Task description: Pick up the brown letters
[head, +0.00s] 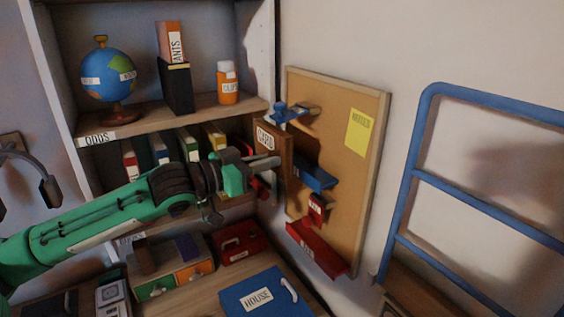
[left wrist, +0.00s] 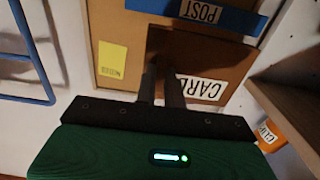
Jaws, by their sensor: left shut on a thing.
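The brown letters (head: 285,157) show as a flat, dark brown piece with a white CARD label, in front of the left edge of the cork board. My left gripper (head: 272,161) reaches in from the left and is shut on them. In the left wrist view the two dark fingers (left wrist: 163,85) are together against the brown letters (left wrist: 190,50), whose label reads upside down there. Part of the brown letters is hidden behind the fingers. My right gripper is in neither view.
The cork board (head: 347,125) carries a blue POST tray (head: 315,178), a red tray (head: 315,248) and a yellow note (head: 359,132). Shelves (head: 150,123) with books and a globe (head: 107,75) stand left. A blue HOUSE folder (head: 262,292) lies below.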

